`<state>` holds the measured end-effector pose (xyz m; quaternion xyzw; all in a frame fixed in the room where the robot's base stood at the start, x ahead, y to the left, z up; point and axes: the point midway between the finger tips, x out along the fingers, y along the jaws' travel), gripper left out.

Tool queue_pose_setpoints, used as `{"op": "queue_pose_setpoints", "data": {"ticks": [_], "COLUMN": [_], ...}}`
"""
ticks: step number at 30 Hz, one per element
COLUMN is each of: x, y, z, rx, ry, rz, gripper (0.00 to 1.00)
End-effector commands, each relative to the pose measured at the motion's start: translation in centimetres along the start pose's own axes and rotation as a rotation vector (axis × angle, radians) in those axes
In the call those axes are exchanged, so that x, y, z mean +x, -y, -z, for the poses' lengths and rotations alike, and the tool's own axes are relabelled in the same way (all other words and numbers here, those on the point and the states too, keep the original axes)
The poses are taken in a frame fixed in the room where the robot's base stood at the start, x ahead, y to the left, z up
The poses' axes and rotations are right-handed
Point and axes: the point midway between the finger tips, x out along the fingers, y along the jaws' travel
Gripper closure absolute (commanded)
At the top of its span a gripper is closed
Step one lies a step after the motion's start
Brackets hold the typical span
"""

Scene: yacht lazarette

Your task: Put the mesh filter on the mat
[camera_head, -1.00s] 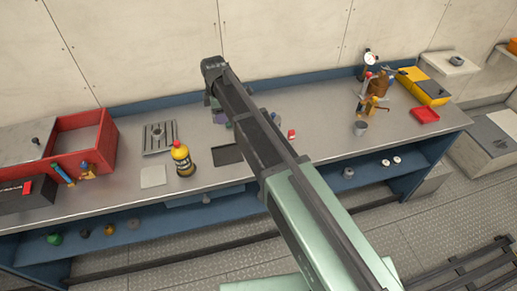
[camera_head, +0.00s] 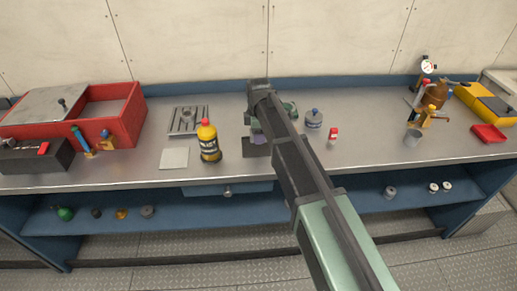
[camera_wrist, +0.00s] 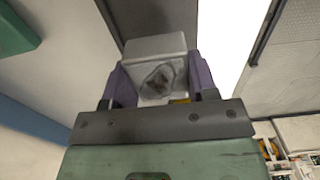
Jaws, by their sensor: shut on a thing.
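My gripper (camera_wrist: 160,80) is shut on a pale grey, boxy thing with a dark round recess, which I take to be the mesh filter (camera_wrist: 152,48); purple fingers press its two sides. In the head view my gripper (camera_head: 258,132) is small and partly covered by my arm, and the held thing is not clear. A dark flat rectangle, which looks like the mat (camera_head: 257,149), lies on the bench right of a yellow bottle. It shows just below the gripper in the picture, partly covered by it and my arm. I cannot tell the height between them.
A grey-blue jar (camera_head: 314,119) and a small red-and-white item (camera_head: 333,136) stand to the right. Bench space is free farther right.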

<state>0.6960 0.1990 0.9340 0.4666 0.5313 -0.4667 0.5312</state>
Motion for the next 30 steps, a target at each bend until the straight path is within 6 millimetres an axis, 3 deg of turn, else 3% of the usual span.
{"op": "queue_pose_setpoints", "data": {"ticks": [6, 18, 19, 20, 30], "x": [4.4, 4.5, 4.3, 4.3, 3.9], "y": [0.0, 0.0, 0.0, 0.0, 0.0], "z": [0.0, 0.0, 0.0, 0.0, 0.0], "rx": [0.0, 0.0, 0.0, 0.0, 0.0], "ry": [0.0, 0.0, 0.0, 0.0, 0.0], "rz": [0.0, 0.0, 0.0, 0.0, 0.0], "gripper": [0.82, 0.82, 0.42, 0.38, 0.36]}}
